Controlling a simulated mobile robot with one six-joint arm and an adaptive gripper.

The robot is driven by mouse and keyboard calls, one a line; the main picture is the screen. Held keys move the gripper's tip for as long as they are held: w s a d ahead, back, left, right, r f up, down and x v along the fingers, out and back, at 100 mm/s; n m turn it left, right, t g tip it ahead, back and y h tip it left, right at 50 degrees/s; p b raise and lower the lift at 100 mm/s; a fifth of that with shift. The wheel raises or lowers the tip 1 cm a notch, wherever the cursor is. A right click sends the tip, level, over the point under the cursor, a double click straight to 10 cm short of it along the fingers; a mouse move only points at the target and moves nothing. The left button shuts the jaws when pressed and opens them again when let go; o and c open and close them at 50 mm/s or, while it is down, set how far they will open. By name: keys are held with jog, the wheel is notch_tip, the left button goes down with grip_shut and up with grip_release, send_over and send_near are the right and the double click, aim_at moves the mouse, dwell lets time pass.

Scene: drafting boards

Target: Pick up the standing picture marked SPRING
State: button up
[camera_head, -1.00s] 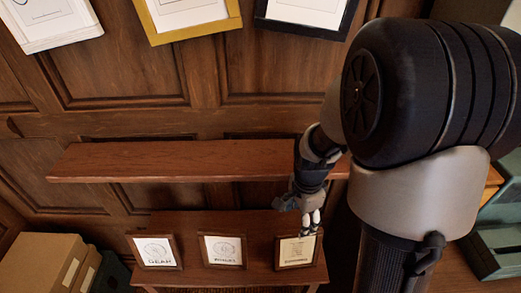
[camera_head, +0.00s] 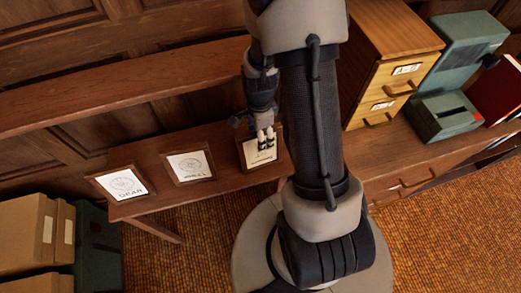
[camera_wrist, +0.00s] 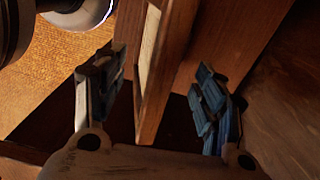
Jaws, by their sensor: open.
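Three small framed pictures stand in a row on a wooden ledge (camera_head: 215,187). The left one (camera_head: 125,184) seems to read GEAR and the middle one (camera_head: 190,166) WHEEL. The right one (camera_head: 250,157) is partly covered by my gripper (camera_head: 266,141), and its caption is too small to read surely. In the wrist view, a wooden-framed picture (camera_wrist: 165,75) stands edge-on between the two blue-padded fingers of my gripper (camera_wrist: 156,82). The fingers are open, with a gap visible on both sides of the frame.
A long shelf (camera_head: 120,88) runs along the panelled wall above the ledge. Cardboard boxes (camera_head: 28,235) stand at the lower left. A wooden drawer cabinet (camera_head: 385,65) and a green box (camera_head: 443,117) stand on a desk at the right. Orange carpet (camera_head: 420,245) lies in front.

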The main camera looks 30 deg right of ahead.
aim_at(251, 161)
jog(key=f, duration=0.2)
jog(key=f+b, duration=0.1)
jog(key=f, duration=0.1)
jog(key=shift+s+a+f, duration=0.1)
jog(key=shift+a+f, duration=0.1)
jog(key=shift+r, duration=0.1)
jog(key=c, duration=1.3)
jog(key=shift+c, duration=0.5)
jog(key=shift+r, duration=0.1)
